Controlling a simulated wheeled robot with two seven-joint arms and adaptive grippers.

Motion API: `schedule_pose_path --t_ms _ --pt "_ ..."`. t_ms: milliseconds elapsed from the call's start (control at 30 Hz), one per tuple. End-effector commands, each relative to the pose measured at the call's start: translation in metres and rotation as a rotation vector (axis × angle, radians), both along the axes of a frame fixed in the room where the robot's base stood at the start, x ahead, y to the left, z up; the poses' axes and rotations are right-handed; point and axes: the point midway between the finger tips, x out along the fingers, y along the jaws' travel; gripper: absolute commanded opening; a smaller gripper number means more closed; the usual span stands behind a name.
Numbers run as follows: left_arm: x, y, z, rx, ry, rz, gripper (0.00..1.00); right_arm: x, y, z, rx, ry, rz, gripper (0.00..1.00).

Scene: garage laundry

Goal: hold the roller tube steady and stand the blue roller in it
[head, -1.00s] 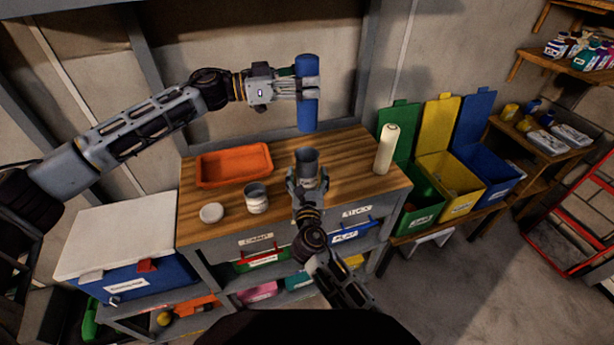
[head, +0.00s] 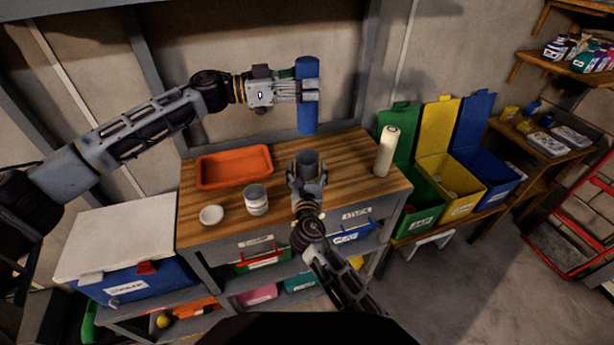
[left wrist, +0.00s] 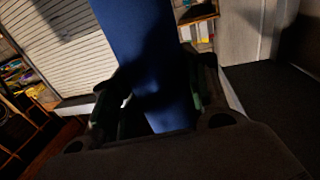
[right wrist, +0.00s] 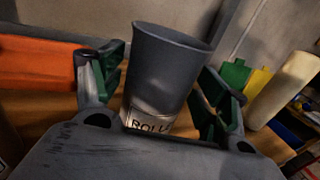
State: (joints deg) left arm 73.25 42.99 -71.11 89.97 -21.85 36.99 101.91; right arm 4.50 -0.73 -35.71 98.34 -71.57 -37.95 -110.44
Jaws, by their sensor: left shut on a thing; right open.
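The blue roller (head: 307,113) is upright in my left gripper (head: 308,90), which is shut on it. It hangs above the back of the workbench, above the tube and apart from it. In the left wrist view the blue roller (left wrist: 150,60) runs between the fingers. The grey roller tube (head: 306,160) stands upright on the workbench, its mouth open and empty as far as I can see. In the right wrist view the roller tube (right wrist: 165,75) carries a partly hidden label. My right gripper (right wrist: 165,90) is open, with one finger on each side of the tube.
The wooden workbench (head: 350,185) also bears an orange tray (head: 212,184), a small can (head: 256,201), a white round lid (head: 211,215) and a cream cylinder (head: 386,152). Green, yellow and blue bins (head: 455,175) stand to the right. The air around the roller is clear.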

Motion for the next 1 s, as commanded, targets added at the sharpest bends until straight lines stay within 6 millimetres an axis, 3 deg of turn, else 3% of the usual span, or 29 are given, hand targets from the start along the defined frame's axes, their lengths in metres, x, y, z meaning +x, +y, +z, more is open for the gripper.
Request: schedule_pose_path --t_ms 400,867,1000 --pt "0.000 0.000 0.000 0.000 0.000 0.000 0.21 0.039 0.001 0.000 0.001 0.000 0.001 0.74" --pt "0.000 0.000 0.000 0.000 0.000 0.000 0.21 0.045 0.000 0.000 0.001 0.000 0.001 0.74" --pt "0.000 0.000 0.000 0.000 0.000 0.000 0.21 0.045 0.000 0.000 0.001 0.000 0.001 0.58"
